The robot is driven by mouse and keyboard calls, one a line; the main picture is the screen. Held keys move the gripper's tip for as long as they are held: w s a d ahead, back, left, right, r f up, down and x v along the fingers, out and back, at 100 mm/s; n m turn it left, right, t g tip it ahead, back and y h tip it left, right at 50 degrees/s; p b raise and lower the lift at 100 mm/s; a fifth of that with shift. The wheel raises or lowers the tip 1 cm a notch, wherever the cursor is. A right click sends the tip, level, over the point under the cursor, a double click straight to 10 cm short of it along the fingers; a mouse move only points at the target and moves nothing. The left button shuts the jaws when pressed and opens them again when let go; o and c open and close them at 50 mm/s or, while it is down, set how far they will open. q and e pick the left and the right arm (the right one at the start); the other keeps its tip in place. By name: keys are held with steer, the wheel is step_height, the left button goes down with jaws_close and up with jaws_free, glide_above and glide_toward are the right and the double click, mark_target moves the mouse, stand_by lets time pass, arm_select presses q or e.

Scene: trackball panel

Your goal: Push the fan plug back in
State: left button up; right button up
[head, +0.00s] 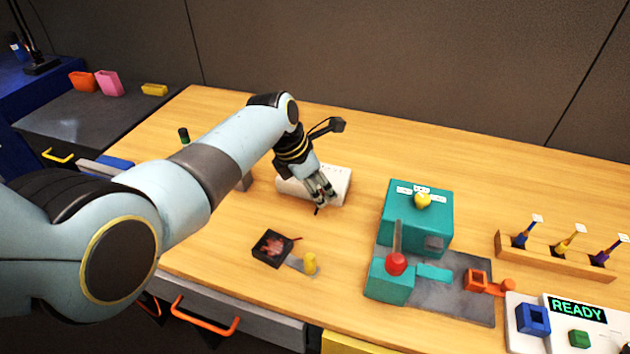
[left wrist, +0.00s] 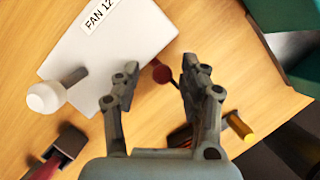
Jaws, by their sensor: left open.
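A white box (head: 335,180) lies on the wooden table; in the left wrist view this box (left wrist: 100,45) carries a label reading "FAN 12". At its left end a white round knob (left wrist: 45,98) stands on a grey stem. A dark red round piece (left wrist: 163,73) on a thin dark stem shows by the box's near right edge. I cannot tell which of these is the fan plug. My left gripper (head: 323,198) is open, over the box's near edge; in the wrist view its fingers (left wrist: 158,75) flank the red piece, with no clear contact. My right gripper is not in view.
A teal box (head: 440,205) stands to the right, with a red-knobbed lever (head: 396,264) in front. A black box (head: 272,247) and a yellow cylinder (head: 309,263) are nearer the front edge. A wooden rack (head: 555,260) is at the far right. Table behind the white box is clear.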

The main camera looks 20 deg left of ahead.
arm_select(q)
steer(key=v, duration=1.2)
